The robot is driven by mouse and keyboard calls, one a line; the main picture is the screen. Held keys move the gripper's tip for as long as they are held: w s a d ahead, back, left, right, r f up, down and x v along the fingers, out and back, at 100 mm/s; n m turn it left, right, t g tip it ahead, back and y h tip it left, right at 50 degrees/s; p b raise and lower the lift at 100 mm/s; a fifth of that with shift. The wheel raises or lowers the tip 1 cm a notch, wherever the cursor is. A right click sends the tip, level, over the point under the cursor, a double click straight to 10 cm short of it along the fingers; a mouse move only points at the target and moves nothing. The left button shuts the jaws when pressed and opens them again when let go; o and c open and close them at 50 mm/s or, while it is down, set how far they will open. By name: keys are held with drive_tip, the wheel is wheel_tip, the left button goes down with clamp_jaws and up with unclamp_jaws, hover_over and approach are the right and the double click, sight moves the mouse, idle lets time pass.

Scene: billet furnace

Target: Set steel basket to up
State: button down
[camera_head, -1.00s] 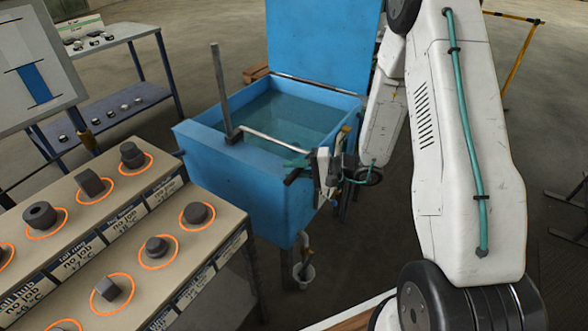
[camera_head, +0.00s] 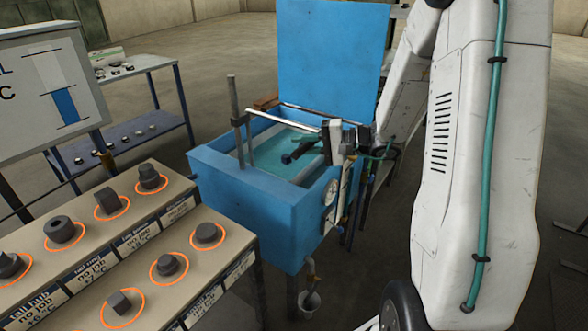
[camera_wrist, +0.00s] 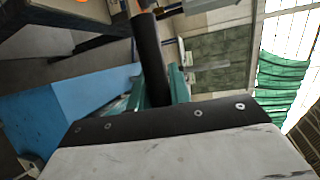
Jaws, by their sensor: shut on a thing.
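The blue tank (camera_head: 250,205) stands open with its lid up and greenish liquid inside. A bare steel bar (camera_head: 283,119) runs above the tank, from near an upright grey post (camera_head: 234,100) at the left to the white end of my arm. My gripper (camera_head: 302,149) is over the tank's right part, its teal fingers shut on a dark cylindrical handle (camera_head: 291,157). In the wrist view the black handle (camera_wrist: 150,55) stands between the teal fingers. I cannot make out the steel basket itself; its body is hidden or too unclear in the tank.
A console (camera_head: 130,250) with orange-ringed dark parts stands at front left. A display board (camera_head: 48,85) rises behind it. A blue table (camera_head: 135,70) with small parts stands at back left. A small cup (camera_head: 310,300) hangs under the tank's drain. Open floor lies behind.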

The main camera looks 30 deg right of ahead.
wheel_tip(320, 180, up, 7)
idle(0.3)
drive_tip(key=shift+w, duration=0.15)
drive_tip(key=c, duration=1.6)
unclamp_jaws()
drive_tip(key=shift+o, duration=0.2)
drive_tip(key=shift+f, duration=0.15)
drive_tip(key=v, duration=0.8)
drive_tip(key=shift+f, duration=0.1)
